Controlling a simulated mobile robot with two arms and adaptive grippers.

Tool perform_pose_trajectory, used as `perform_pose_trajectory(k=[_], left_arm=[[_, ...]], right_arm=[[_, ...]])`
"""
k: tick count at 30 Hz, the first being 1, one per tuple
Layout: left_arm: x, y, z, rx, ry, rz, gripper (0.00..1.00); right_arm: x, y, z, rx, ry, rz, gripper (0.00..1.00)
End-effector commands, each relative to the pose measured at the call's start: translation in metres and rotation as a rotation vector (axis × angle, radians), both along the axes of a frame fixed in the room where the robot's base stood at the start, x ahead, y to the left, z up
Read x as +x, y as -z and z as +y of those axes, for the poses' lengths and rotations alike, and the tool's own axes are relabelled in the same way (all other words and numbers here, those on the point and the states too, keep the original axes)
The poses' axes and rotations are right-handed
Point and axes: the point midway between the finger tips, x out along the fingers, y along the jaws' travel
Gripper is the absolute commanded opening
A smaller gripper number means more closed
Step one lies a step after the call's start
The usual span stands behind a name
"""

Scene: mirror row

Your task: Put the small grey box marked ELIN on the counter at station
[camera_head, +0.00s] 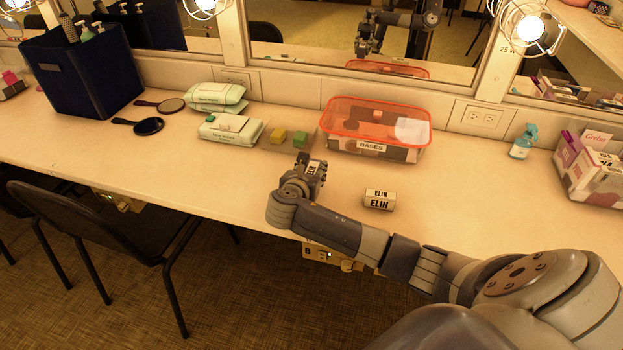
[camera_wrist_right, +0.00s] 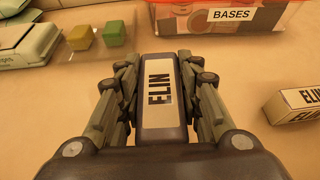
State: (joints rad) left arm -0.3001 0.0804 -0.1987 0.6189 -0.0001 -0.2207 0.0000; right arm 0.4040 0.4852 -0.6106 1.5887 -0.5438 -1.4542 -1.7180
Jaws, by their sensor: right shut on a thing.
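My right gripper (camera_head: 312,168) is over the counter (camera_head: 235,175), left of and in front of the BASES tub. In the right wrist view my right gripper (camera_wrist_right: 158,75) is shut on a small grey box (camera_wrist_right: 160,118) with a pale label reading ELIN, between its fingers. In the head view this box is mostly hidden by the gripper; I cannot tell whether it touches the counter. A second small box marked ELIN (camera_head: 379,200) stands on the counter to the right of the gripper. It also shows in the right wrist view (camera_wrist_right: 298,104). My left gripper is not in view.
A clear BASES tub with an orange rim (camera_head: 372,130) stands behind. A yellow block (camera_head: 278,136) and a green block (camera_head: 300,138) lie near wipes packs (camera_head: 230,130). A chair (camera_head: 105,225) stands in front. A yellow panel marked B (camera_head: 320,254) hangs below the counter edge.

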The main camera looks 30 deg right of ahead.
Motion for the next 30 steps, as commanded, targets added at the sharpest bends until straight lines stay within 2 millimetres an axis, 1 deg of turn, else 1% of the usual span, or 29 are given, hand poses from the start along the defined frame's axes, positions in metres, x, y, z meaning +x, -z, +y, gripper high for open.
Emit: perform_pose_trajectory(k=[2,5,12,22,23,24,25,30], left_arm=[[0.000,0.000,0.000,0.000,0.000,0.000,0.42],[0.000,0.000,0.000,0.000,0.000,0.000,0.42],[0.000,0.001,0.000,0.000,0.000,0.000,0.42],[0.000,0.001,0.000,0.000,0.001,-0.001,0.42],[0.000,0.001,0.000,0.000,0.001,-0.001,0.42],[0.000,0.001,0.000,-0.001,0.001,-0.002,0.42],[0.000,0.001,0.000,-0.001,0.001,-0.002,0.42],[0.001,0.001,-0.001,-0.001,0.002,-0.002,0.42]], right_arm=[[0.004,0.000,0.000,-0.001,0.000,-0.001,0.07],[0.005,0.005,0.000,-0.001,-0.001,0.001,0.07],[0.004,0.035,0.000,-0.001,0.000,0.003,0.07],[0.004,0.038,0.000,-0.001,-0.001,0.001,0.07],[0.004,0.038,0.000,-0.001,0.000,0.001,0.37],[0.004,0.038,0.000,0.000,-0.001,0.000,0.46],[0.004,0.038,0.000,-0.001,0.000,0.001,0.53],[0.004,0.038,0.000,-0.001,-0.001,0.001,0.53]])
